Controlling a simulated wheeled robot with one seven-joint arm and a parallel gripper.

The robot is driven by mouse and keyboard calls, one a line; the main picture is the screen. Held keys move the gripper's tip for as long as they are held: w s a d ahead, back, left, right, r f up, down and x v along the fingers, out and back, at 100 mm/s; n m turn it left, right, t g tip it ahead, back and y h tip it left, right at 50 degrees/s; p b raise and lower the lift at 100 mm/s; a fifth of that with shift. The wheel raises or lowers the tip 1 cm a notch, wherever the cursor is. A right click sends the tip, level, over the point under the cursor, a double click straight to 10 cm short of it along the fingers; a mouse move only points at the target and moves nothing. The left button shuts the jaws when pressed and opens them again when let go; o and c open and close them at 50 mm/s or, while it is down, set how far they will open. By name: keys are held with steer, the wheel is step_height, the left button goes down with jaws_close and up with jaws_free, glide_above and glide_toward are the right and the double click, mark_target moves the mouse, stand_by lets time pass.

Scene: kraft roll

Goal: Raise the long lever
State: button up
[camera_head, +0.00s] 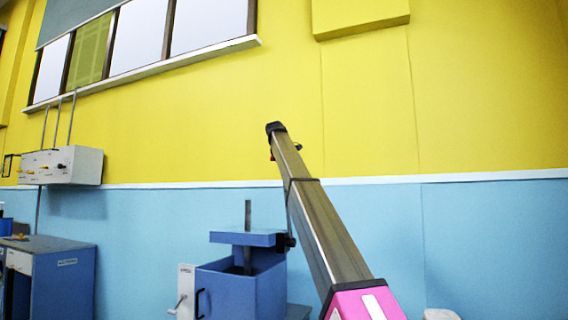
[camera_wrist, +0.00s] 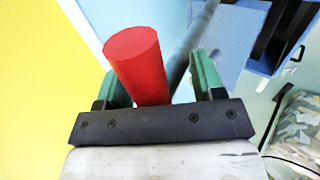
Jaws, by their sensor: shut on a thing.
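The long lever shows in the wrist view as a grey-blue rod (camera_wrist: 196,38) with a thick red cylindrical grip (camera_wrist: 137,62). My gripper (camera_wrist: 160,82) has its green fingers on either side of the red grip and is shut on it. The grip's end sticks out beyond the fingers towards the camera. In the head view my arm hides most of the lever, and only a small red bit (camera_head: 271,154) shows beside the dark end of my arm. The lever's pivot is not clearly visible.
A blue machine (camera_head: 240,285) with an upright rod stands below and left of my arm. A grey control box (camera_head: 62,165) is on the wall at left, above a blue cabinet (camera_head: 62,280). A camouflage-patterned thing (camera_wrist: 298,125) lies at right in the wrist view.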

steer(key=shift+w+r, duration=0.1)
steer(key=shift+r, duration=0.05)
steer(key=v, duration=1)
steer(key=shift+s+r, duration=0.15)
steer(key=shift+s, duration=0.25)
steer(key=shift+a, duration=0.15)
